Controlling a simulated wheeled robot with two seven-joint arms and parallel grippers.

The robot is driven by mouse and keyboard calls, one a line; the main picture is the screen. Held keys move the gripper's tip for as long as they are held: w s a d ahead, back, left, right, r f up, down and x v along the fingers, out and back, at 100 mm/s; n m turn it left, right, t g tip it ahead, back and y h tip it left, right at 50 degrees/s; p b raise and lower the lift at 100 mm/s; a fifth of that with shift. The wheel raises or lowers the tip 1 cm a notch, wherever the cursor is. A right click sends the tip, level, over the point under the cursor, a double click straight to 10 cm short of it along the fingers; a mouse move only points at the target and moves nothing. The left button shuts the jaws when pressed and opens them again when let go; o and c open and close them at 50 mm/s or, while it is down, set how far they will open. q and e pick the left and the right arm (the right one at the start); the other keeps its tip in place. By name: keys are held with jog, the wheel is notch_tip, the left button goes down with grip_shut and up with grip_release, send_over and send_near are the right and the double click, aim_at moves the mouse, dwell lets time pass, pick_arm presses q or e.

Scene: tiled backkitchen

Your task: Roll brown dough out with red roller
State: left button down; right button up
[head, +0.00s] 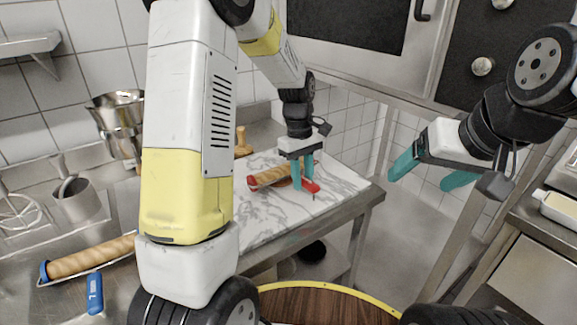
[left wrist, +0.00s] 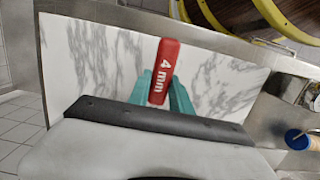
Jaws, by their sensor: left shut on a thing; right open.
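The red roller (head: 268,176), a wooden cylinder with red ends, lies on a white marble slab (head: 345,182) in the head view. My left gripper (head: 304,187) is shut on its red handle, low over the slab. In the left wrist view the red handle (left wrist: 163,70), marked "4 mm", sits between the teal fingers; the cylinder is not visible there. A small brown patch (head: 284,183) shows beside the roller; I cannot tell clearly whether it is the dough. My right gripper (head: 430,174) is open and empty, in the air right of the slab.
A blue-ended roller (head: 92,258) lies on the steel counter at left, with metal pots (head: 120,125) and a whisk (head: 18,215) behind. My left arm hides part of the slab. A round wooden top (head: 325,305) with yellow rim stands in front.

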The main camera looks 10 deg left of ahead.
pick_arm(q)
jog(key=shift+s+d+f, duration=0.15)
jog(key=shift+s+d, duration=0.15)
jog(key=shift+w+a, duration=0.65)
jog(key=shift+w+a+f, duration=0.2)
jog(key=shift+w+a, duration=0.35)
jog(key=shift+a, duration=0.05)
jog(key=shift+w+a, duration=0.6)
jog(key=shift+s+d+f, duration=0.2)
jog(key=shift+s+d, duration=0.6)
jog(key=shift+d, duration=0.05)
jog(key=shift+s+d+r, duration=0.1)
jog(key=shift+s+d, duration=0.55)
jog(key=shift+s+d+f, duration=0.3)
jog(key=shift+s+d, duration=0.45)
jog(key=shift+w+a, duration=0.1)
